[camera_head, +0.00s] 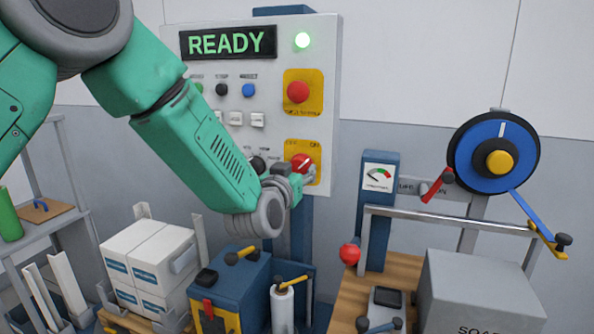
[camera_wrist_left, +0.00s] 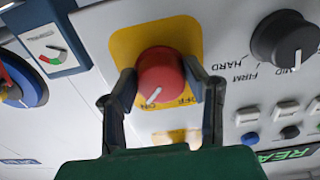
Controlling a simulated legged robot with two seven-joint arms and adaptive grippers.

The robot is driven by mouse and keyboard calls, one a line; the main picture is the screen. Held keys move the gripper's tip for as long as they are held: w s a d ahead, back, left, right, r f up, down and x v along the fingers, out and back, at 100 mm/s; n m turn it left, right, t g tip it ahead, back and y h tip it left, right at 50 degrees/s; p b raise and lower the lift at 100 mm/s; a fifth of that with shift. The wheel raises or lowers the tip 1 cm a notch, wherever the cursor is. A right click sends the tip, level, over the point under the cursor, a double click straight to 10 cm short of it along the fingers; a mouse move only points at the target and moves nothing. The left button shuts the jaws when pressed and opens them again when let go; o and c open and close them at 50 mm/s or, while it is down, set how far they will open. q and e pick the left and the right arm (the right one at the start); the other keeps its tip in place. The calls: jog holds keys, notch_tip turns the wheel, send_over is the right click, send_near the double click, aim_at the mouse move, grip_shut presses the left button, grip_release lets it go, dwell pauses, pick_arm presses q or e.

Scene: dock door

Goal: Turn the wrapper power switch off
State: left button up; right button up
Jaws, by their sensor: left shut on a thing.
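The wrapper power switch is a red rotary knob (camera_head: 301,162) on a yellow plate, low on the right of the grey control panel (camera_head: 322,110). In the left wrist view the red knob (camera_wrist_left: 160,72) carries a white pointer mark that lies toward the ON label, with OFF to the right of it. My left gripper (camera_head: 306,174) reaches the knob from the left. In the left wrist view the fingers of my left gripper (camera_wrist_left: 165,85) stand on both sides of the knob, shut on it. My right gripper is not in view.
The panel shows a lit READY display (camera_head: 228,43), a green lamp (camera_head: 302,40) and a red button (camera_head: 298,92) above. A black knob (camera_wrist_left: 284,38) sits beside the switch. A blue wheel (camera_head: 487,155) and a bench with a grey box (camera_head: 480,290) stand right.

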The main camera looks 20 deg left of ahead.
pick_arm(q)
jog(key=shift+w+a+r, duration=0.1)
jog(key=shift+a, duration=0.15)
jog(key=shift+d+r, duration=0.15)
jog(key=shift+d, duration=0.25)
